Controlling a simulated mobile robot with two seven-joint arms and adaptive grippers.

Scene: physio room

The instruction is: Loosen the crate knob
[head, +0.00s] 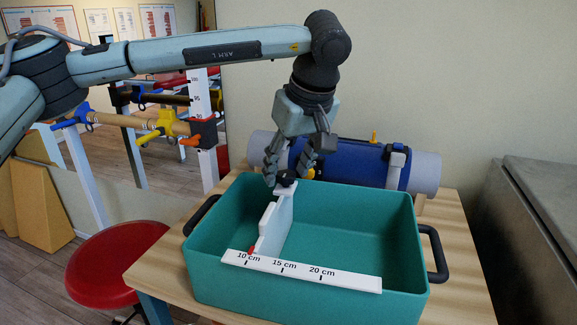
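A teal crate (350,255) with black side handles stands on a wooden table. A red pointer (251,250) at the divider's near end is by the 10 cm mark of the white scale (300,272) on the crate's near rim. My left gripper (288,172) points down over the knob, fingers spread to either side and a gap between them. Whether a fingertip touches the knob is unclear. My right gripper is out of view.
A blue roll (345,163) with grey ends lies behind the crate on the wooden table (455,225). A red stool (115,262) stands left of the table. A grey padded surface (540,215) is at the right. The crate's right part is empty.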

